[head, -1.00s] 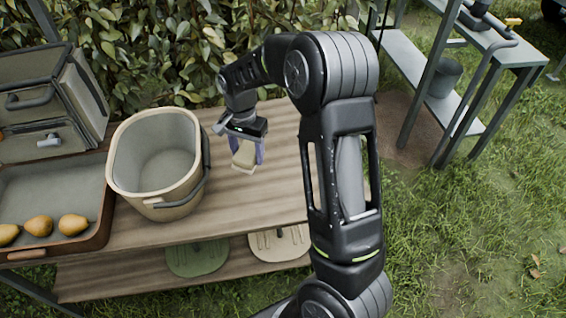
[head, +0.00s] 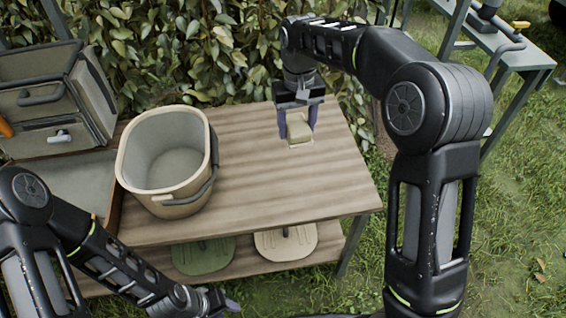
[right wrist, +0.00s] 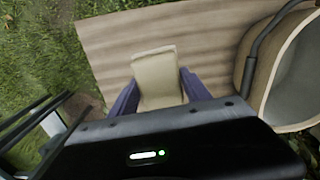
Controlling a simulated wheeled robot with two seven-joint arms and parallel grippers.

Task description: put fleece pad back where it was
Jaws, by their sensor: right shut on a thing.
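The fleece pad (head: 299,131) is a small cream block over the back right part of the wooden table (head: 270,185). My right gripper (head: 298,122) points down and is shut on it, with a purple finger on either side. In the right wrist view the pad (right wrist: 157,75) stands out between the fingers (right wrist: 158,98) above the wood. I cannot tell whether its lower edge touches the table. My left gripper (head: 226,302) is low in the head view, in front of the table, apart from everything; its finger opening is not clear.
A cream bucket (head: 135,170) stands on the table left of the pad. A tray (head: 108,205) and a grey-green drawer case (head: 50,100) are further left. A green pad (head: 203,257) and a cream pad (head: 285,243) sit below on the lower shelf. The tabletop's right half is clear.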

